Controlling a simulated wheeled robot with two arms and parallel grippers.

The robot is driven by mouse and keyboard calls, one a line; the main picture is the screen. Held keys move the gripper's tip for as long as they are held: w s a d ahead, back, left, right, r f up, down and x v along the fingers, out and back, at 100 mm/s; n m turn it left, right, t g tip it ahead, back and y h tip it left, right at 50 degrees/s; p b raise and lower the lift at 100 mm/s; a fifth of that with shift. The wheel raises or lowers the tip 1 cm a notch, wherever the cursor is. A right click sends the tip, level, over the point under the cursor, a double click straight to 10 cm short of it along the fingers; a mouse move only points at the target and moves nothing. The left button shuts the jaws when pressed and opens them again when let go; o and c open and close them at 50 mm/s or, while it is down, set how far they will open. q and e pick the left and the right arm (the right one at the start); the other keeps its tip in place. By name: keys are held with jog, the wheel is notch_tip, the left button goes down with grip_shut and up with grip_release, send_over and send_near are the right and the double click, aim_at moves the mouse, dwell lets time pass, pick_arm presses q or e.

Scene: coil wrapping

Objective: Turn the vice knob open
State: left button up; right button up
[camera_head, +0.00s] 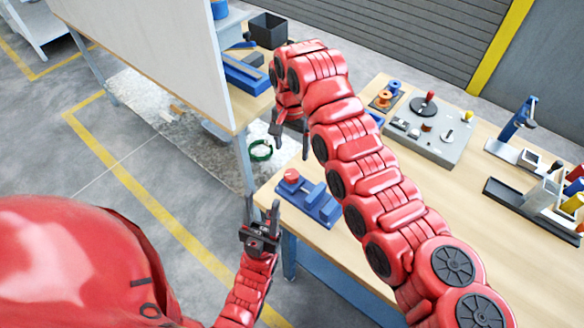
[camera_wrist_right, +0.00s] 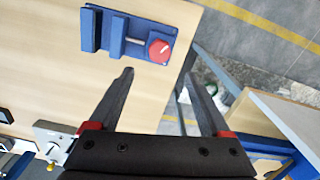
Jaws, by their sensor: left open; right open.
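A blue vice (camera_head: 313,203) with a red knob (camera_head: 291,175) lies near the left edge of the wooden table. The vice (camera_wrist_right: 115,36) also shows in the right wrist view, with its red knob (camera_wrist_right: 159,50) facing the table edge. My right gripper (camera_head: 290,150) hangs above and beyond the vice, open and empty. In the right wrist view its fingers (camera_wrist_right: 158,85) point toward the vice and stand apart from the knob. My left gripper (camera_head: 261,212) is open and empty, pointing up, just off the table edge to the left of the vice.
A grey board (camera_head: 455,152) with several parts stands farther back on the table (camera_head: 270,188). A spool stand (camera_head: 385,100) sits behind it. A blue clamp stand (camera_head: 518,120) and a dark tray (camera_head: 515,198) are at right. A white panel (camera_head: 160,50) rises on another bench.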

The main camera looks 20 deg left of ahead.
aim_at(291, 174)
notch_tip(291, 174, down, 10)
jog(key=shift+s+d+r+p, duration=0.1)
jog(key=shift+s+p, duration=0.05)
jog(key=shift+p, duration=1.1)
jog(key=shift+f, duration=0.35)
grip_shut()
